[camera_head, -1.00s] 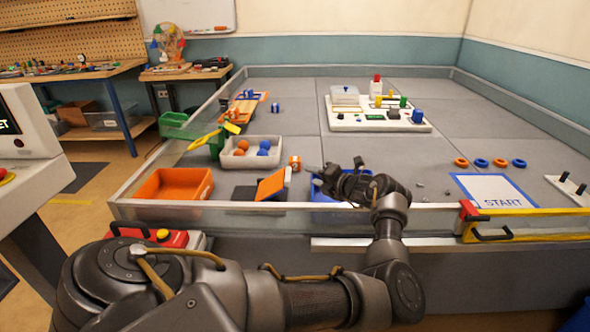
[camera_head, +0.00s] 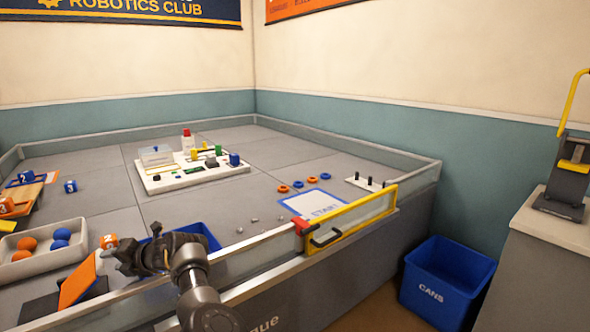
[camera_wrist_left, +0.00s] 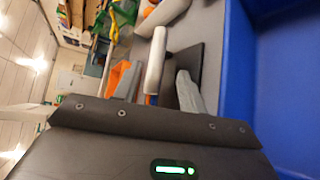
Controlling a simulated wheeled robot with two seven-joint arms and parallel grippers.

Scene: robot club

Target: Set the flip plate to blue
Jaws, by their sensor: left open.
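The flip plate (camera_head: 77,282) leans up from its dark base (camera_head: 38,309), with its orange face toward the head camera; its other face is hidden. My left gripper (camera_head: 122,258) is open just right of the plate, above the board and near the blue tray (camera_head: 205,234). It appears apart from the plate and holds nothing that I can see. In the left wrist view, a dark flat base (camera_wrist_left: 190,58) shows beside a white bar (camera_wrist_left: 155,62); the plate's face cannot be made out clearly there. My right gripper is not in view.
A white tray (camera_head: 22,268) with orange and blue balls lies behind the plate. An orange numbered cube (camera_head: 109,241) stands close behind my gripper. The clear front wall (camera_head: 245,257) runs below my arm. Open grey board lies toward the middle.

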